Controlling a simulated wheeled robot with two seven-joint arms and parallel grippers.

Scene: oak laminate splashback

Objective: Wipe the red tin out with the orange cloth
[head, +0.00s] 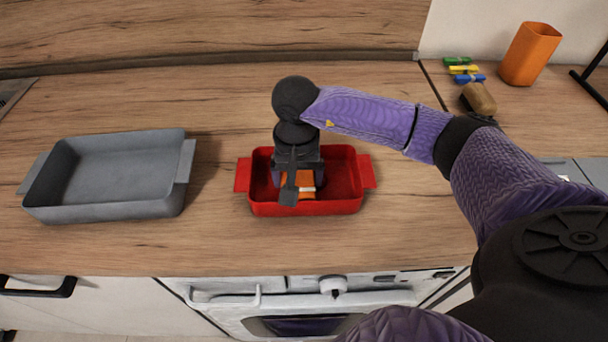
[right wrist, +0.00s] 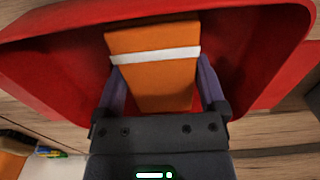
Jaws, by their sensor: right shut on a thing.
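The red tin (head: 343,207) stands on the wooden worktop in the middle of the head view, with a handle at each side. My right gripper (head: 297,190) reaches down into it from above. It is shut on the orange cloth (head: 305,180), a folded piece with a white stripe. In the right wrist view the cloth (right wrist: 152,80) sits between the two fingers, inside the walls of the red tin (right wrist: 60,60). Whether the cloth touches the tin's floor is hard to tell. My left gripper is not in view.
A grey tin (head: 105,211) stands to the left, apart from the red one. An orange cup (head: 529,54), coloured clips (head: 464,70) and a brown object (head: 478,99) are at the back right. Bare worktop lies between the tins. The oven (head: 310,300) is below the front edge.

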